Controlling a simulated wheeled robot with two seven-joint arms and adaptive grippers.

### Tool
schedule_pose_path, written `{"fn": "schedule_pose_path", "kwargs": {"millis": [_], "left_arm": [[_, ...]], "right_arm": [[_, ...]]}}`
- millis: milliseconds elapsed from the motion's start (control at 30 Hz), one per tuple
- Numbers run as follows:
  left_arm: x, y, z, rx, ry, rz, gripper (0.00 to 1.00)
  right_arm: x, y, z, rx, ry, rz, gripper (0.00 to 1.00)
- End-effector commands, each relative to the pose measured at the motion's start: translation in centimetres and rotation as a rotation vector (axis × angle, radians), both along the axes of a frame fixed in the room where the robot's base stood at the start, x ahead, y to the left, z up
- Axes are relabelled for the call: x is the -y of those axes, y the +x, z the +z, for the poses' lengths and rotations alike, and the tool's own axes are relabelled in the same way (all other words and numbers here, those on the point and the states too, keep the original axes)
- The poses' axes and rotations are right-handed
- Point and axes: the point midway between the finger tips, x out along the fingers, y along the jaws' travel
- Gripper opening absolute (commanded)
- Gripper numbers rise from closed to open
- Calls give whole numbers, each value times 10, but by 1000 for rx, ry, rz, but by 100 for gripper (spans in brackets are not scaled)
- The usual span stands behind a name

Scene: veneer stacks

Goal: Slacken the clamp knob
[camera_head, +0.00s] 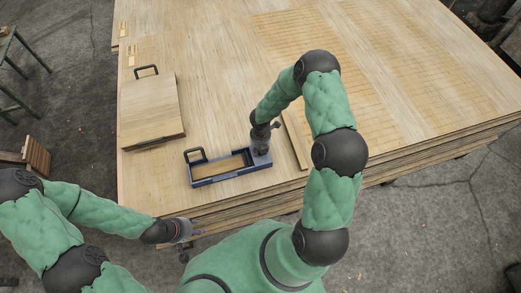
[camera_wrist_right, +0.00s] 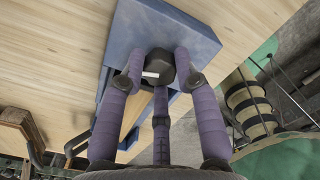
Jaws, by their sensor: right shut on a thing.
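A blue clamp frame (camera_head: 230,181) with a black handle (camera_head: 194,154) lies on the veneer stack near its front edge. My right gripper (camera_head: 262,150) is over the frame's right end. In the right wrist view, the black clamp knob (camera_wrist_right: 160,62) with a white mark stands on the blue end plate (camera_wrist_right: 192,35). The purple fingers of my right gripper (camera_wrist_right: 160,78) are shut around this knob. In the head view the arm and gripper hide the knob. My left gripper (camera_head: 186,231) is off the stack's front edge, apart from the clamp; its finger opening is too small to judge.
A wooden board (camera_head: 151,108) with a black handle (camera_head: 146,70) lies on the stack (camera_head: 215,60) at left. A narrow wood strip (camera_head: 295,141) lies just right of the clamp. A green stand (camera_head: 12,42) and a wooden crate (camera_head: 37,156) stand on the floor at left.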

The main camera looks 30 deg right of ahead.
Motion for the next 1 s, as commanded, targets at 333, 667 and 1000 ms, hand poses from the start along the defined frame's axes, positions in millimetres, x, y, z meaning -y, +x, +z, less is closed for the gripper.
{"fn": "schedule_pose_path", "kwargs": {"millis": [333,667,1000], "left_arm": [[0,0,13,0,0,0,40],[0,0,24,0,0,0,40],[0,0,26,0,0,0,40]], "right_arm": [[-1,-1,1,-1,1,127,9],[0,0,1,-1,1,251,9],[0,0,0,0,1,291,9]]}}
